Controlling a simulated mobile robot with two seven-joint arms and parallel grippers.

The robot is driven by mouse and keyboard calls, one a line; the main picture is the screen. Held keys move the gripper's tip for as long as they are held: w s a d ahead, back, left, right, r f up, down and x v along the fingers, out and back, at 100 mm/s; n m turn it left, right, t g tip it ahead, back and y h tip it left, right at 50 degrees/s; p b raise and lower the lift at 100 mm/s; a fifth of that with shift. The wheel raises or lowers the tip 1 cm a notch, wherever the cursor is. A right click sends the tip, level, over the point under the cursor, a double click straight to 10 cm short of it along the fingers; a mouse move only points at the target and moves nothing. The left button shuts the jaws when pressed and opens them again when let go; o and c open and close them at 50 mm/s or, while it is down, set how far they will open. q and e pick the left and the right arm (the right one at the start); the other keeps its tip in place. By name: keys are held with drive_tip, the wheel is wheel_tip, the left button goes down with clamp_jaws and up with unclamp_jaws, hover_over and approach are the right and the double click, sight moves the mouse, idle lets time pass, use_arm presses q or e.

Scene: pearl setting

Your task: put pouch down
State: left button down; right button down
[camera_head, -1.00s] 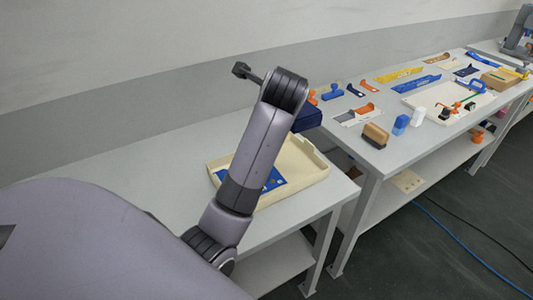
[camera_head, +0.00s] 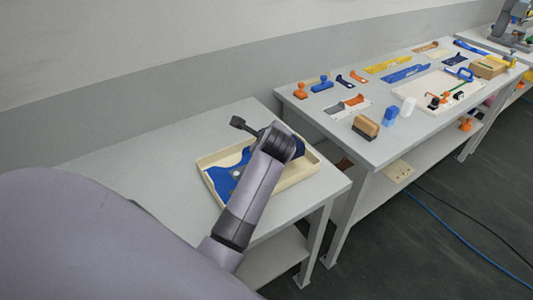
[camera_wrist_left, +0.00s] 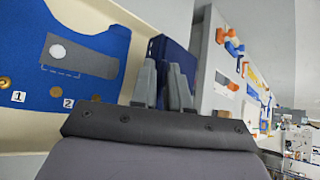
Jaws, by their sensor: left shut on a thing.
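The dark blue pouch (camera_head: 299,147) shows just past my left wrist in the head view, over the far right part of a cream tray. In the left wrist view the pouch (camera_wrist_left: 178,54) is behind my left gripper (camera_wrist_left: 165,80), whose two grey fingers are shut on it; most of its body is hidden. The tray's rim (camera_head: 301,177) is visible, and its left part holds a blue insert (camera_head: 222,181). The insert (camera_wrist_left: 35,60) also shows in the left wrist view, with a grey patch and labels 1 and 2. I cannot tell whether the pouch touches the tray. My right gripper is not in view.
The tray stands on a grey table (camera_head: 135,160) that is bare to its left. A second table (camera_head: 340,140) on the right holds a brown-topped block (camera_head: 366,127), a blue block (camera_head: 390,116), a white tray (camera_head: 415,102) and several tools. A gap separates the tables.

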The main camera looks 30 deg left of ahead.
use_arm(q)
drive_tip(key=shift+f, duration=2.25)
drive_tip(key=c, duration=1.4)
unclamp_jaws()
drive_tip(key=shift+f, duration=0.1)
